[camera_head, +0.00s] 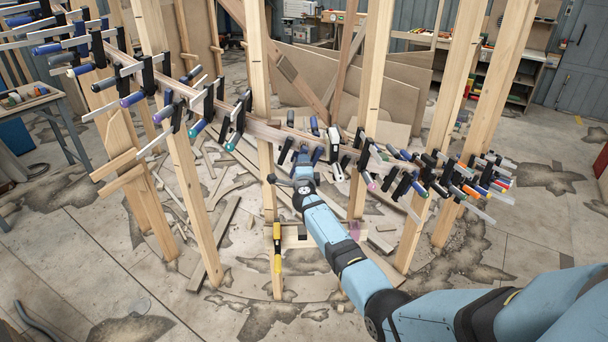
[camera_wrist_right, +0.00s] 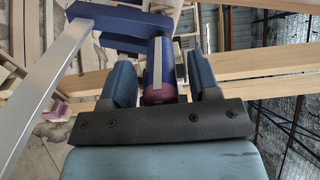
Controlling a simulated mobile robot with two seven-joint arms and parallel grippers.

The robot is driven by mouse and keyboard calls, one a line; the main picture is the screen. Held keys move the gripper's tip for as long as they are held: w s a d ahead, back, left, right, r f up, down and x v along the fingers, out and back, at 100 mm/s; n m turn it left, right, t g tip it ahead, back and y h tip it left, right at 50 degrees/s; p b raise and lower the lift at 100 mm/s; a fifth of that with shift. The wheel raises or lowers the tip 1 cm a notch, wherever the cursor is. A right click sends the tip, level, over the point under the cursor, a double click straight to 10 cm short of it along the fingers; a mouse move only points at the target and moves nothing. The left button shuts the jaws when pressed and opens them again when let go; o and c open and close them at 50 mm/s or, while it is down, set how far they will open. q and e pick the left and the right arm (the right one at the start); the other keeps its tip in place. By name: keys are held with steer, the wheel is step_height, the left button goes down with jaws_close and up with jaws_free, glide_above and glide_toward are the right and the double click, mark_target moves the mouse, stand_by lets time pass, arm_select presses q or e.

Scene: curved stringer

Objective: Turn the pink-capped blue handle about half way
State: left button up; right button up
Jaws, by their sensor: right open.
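The blue handle (camera_wrist_right: 160,58) with a dull pink cap (camera_wrist_right: 158,94) stands between the two fingers of my right gripper (camera_wrist_right: 160,82) in the right wrist view. The fingers are apart, one on each side of it, with a visible gap at least on the right. A dark blue clamp jaw (camera_wrist_right: 122,22) and a pale metal bar (camera_wrist_right: 48,88) show beside it. In the head view my right gripper (camera_head: 303,160) is at the middle of the curved wooden stringer; it largely covers the handle there. My left gripper is not in view.
Many clamps line the stringer (camera_head: 262,131) closely on both sides, including a pink-tipped one (camera_head: 371,185) just right of my gripper. Upright wooden posts (camera_head: 372,90) stand around. A yellow-handled clamp (camera_head: 277,262) is low on a post. Wood scraps litter the floor.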

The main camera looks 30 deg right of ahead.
steer(key=shift+s+a+f, duration=0.15)
steer(key=shift+s+a, duration=0.15)
steer(key=shift+s, duration=0.05)
steer(key=v, duration=1.2)
steer(key=shift+s, duration=0.45)
steer(key=shift+a, duration=0.1)
